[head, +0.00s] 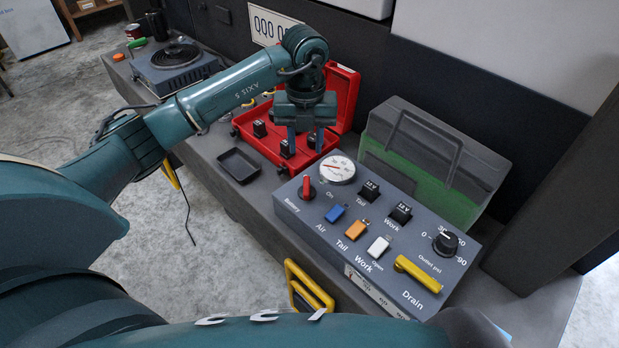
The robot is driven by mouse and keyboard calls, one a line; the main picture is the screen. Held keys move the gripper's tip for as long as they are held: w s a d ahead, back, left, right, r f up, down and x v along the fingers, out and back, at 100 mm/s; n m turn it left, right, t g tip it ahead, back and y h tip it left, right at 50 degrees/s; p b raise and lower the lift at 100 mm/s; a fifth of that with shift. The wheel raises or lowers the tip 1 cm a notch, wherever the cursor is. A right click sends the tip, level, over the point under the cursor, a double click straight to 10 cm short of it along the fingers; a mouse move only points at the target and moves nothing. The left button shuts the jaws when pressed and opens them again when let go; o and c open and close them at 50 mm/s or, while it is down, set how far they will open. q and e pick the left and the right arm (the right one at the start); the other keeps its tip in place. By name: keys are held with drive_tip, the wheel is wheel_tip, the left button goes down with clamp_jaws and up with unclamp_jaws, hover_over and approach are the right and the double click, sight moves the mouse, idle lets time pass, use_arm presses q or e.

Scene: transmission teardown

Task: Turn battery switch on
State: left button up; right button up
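The battery switch (307,188) is a red knob at the left end of the grey control panel (345,232), above the label "Battery"; its handle stands roughly upright. The word "On" is printed to its right. My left gripper (305,142) points down over the open red case (341,98), behind and above the switch and apart from it. Its two fingers look spread, with a gap between them, and I see nothing clearly held. The fingertips overlap black items in the case. My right gripper does not show.
The panel also carries a round gauge (337,169), coloured toggles, a yellow drain lever (417,274) and a black output knob (445,242). A black tray (239,166) lies left of it. A green-sided box (432,160) stands behind. A hot plate (175,66) sits far left.

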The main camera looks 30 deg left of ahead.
sight(307, 184)
use_arm(q)
wheel_tip(307, 184, down, 12)
drive_tip(key=shift+r, duration=0.1)
idle(0.4)
clamp_jaws()
